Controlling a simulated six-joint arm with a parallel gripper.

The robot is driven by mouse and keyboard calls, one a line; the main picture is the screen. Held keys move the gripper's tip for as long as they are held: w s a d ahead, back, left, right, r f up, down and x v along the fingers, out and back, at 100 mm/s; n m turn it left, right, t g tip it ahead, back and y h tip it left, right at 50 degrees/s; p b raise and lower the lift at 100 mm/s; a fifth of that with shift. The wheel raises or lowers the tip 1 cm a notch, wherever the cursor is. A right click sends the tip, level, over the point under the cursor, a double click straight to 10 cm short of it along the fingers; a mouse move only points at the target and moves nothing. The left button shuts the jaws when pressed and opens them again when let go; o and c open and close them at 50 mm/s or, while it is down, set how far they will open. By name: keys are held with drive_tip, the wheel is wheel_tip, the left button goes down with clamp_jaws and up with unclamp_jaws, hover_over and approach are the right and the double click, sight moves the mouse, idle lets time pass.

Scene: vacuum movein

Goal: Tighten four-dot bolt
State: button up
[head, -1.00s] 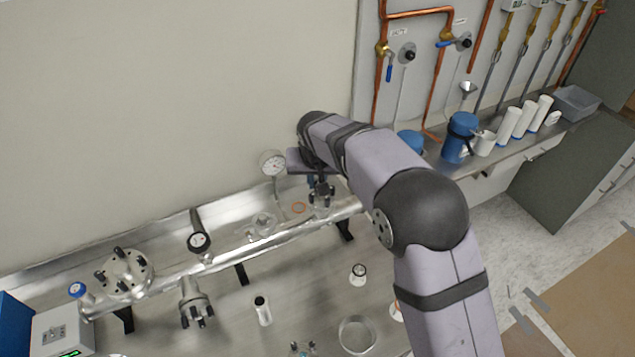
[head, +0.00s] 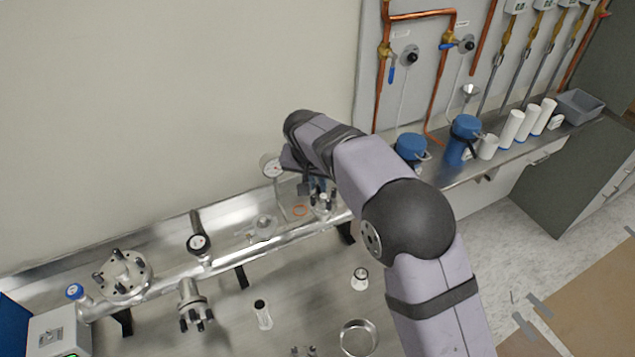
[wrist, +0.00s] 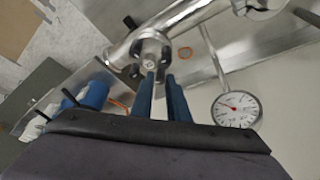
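The right-hand flange (head: 323,201) stands on the steel pipe, with several dark bolts (head: 331,196) around it. It also shows at the top centre of the wrist view (wrist: 152,52), where a dark bolt (wrist: 135,71) shows beside it. The dot marks are too small to read, so I cannot tell which bolt is the four-dot one. My gripper (head: 306,188) is at the left side of this flange, partly hidden by my arm. In the wrist view its blue fingers (wrist: 161,76) reach the flange, close together. Whether they hold a bolt is unclear.
A round gauge (head: 271,166) stands just left of my gripper. An orange ring (head: 300,210) lies near the flange. Another flange with bolts (head: 125,272) is at the left, and one hangs low on the pipe (head: 194,308). Blue vessels (head: 464,135) stand at the right.

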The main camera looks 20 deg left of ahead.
drive_tip(key=shift+o, duration=1.1)
drive_tip(key=shift+r, duration=0.1)
drive_tip(key=shift+b+v, duration=1.25)
drive_tip(key=shift+v, duration=2.4)
drive_tip(key=shift+w+d+n+g+y+b, duration=0.15)
drive_tip(key=shift+d+n+y, duration=0.2)
drive_tip(key=shift+n, duration=0.65)
drive_tip(key=shift+w+d+n+g+y+b, duration=0.1)
drive_tip(key=shift+d+n+g+y, duration=0.15)
drive_tip(key=shift+n, duration=0.75)
drive_tip(key=shift+w+d+n+g+y+b, duration=0.1)
drive_tip(key=shift+d+n+y, duration=0.25)
drive_tip(key=shift+n, duration=0.65)
